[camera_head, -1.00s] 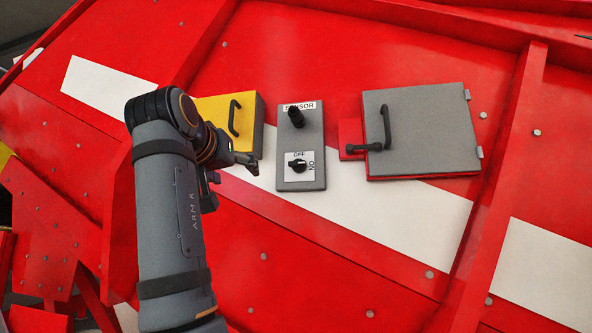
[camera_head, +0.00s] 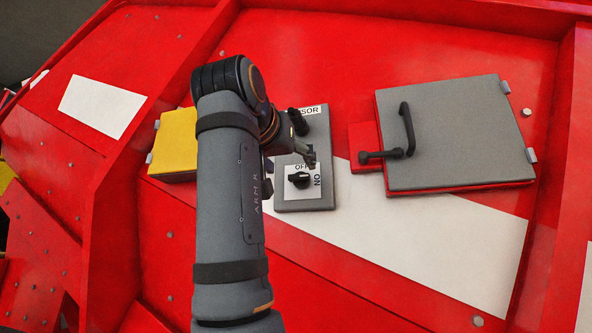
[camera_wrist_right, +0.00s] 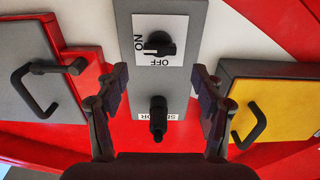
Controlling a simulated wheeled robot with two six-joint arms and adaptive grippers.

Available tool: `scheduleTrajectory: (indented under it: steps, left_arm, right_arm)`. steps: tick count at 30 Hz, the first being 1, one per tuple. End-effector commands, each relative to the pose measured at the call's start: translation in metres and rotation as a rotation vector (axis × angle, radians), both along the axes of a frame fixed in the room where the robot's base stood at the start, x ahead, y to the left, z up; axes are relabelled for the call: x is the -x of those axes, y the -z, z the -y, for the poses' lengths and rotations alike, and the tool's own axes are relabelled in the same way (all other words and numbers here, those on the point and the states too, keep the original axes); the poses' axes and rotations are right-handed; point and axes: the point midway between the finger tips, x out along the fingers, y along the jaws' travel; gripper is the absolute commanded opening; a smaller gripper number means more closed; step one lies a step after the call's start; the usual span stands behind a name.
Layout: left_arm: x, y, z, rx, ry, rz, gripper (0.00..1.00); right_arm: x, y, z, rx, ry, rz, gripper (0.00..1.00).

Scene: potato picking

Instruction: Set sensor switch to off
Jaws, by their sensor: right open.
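The grey sensor box (camera_head: 315,135) has a black rotary switch (camera_head: 299,180) on a white label, with OFF above the knob and ON to its right. The switch also shows in the right wrist view (camera_wrist_right: 158,45), upside down, its bar lying sideways along the line to ON. A black cylindrical part (camera_wrist_right: 158,115) sits by the SENSOR label. My right gripper (camera_head: 302,153) is over the box beside the switch, partly hidden by its arm. In the wrist view my right gripper (camera_wrist_right: 160,85) is open and empty, its fingers either side of the box.
A yellow box (camera_head: 175,142) stands to the left, partly hidden by my arm. A grey door (camera_head: 455,135) with a black handle (camera_head: 407,128) stands to the right. The red panel (camera_head: 345,275) below is clear, with a white stripe (camera_head: 440,235).

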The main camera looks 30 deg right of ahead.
Motion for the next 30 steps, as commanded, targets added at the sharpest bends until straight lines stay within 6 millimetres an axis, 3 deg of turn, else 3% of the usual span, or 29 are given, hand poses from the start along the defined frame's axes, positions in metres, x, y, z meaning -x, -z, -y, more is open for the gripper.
scheduleTrajectory:
  steps: [3, 9, 19, 30]
  left_arm:
    - [-0.004, -0.007, 0.003, 0.003, -0.001, 0.006, 0.40]
    - [-0.023, -0.012, 0.018, 0.023, -0.005, 0.035, 0.40]
    - [-0.019, -0.012, 0.014, 0.017, -0.004, 0.030, 0.40]
    - [-0.016, -0.011, 0.012, 0.015, -0.004, 0.024, 0.40]
  right_arm:
    - [-0.016, -0.002, 0.020, -0.001, 0.002, -0.002, 0.68]
    - [-0.032, -0.001, 0.039, 0.000, 0.001, 0.001, 0.68]
    - [-0.036, 0.000, 0.042, 0.001, -0.001, 0.001, 0.68]
    - [-0.035, 0.000, 0.041, 0.001, -0.001, 0.001, 0.18]
